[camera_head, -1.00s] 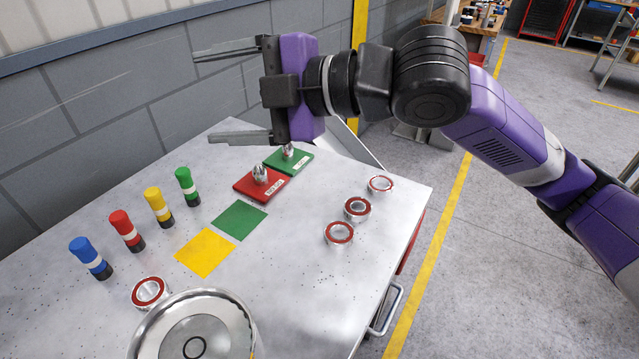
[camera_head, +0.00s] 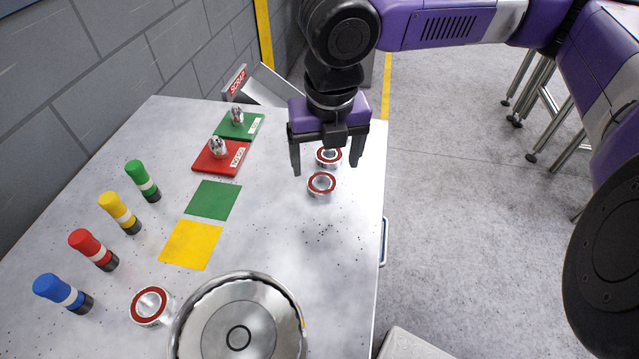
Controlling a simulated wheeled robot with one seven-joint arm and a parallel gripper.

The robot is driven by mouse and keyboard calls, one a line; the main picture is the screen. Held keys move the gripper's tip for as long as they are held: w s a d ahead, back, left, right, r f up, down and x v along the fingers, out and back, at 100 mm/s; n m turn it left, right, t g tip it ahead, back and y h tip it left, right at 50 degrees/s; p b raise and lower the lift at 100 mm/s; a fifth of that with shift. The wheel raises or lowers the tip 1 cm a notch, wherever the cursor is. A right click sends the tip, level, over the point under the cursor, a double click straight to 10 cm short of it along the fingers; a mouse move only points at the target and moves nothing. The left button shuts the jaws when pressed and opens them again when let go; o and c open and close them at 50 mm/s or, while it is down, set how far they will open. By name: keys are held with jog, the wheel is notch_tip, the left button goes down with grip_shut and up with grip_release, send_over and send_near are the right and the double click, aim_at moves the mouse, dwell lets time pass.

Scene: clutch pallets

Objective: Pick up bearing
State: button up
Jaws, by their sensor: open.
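My gripper (camera_head: 326,169) is open and points down over the right part of the metal table, its two fingers apart with nothing held between them. A bearing with a red ring (camera_head: 322,185) lies on the table just below and in front of the fingers in the picture. A second bearing (camera_head: 329,157) shows between the fingers; how far below them it lies is hard to tell. Another bearing (camera_head: 150,306) lies at the front left. A third bearing of the right-hand row is not visible, likely hidden behind my gripper.
A large round metal part (camera_head: 238,335) stands at the front of the table (camera_head: 330,270). Blue, red, yellow and green cylinders (camera_head: 142,181) line the left. Green and yellow squares (camera_head: 190,245) and red and green labelled plates (camera_head: 221,157) lie mid-table. A SCRAP chute (camera_head: 270,88) is behind.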

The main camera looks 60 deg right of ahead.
aim_at(322, 188)
jog(key=shift+w+d+f, duration=0.2)
jog(key=shift+f, duration=0.95)
jog(key=shift+w+d+f, duration=0.15)
jog(key=shift+w+f, duration=0.1)
jog(key=shift+f, duration=0.9)
jog(key=shift+w+d+f, duration=0.2)
jog(key=shift+f, duration=0.95)
jog(key=c, duration=1.7)
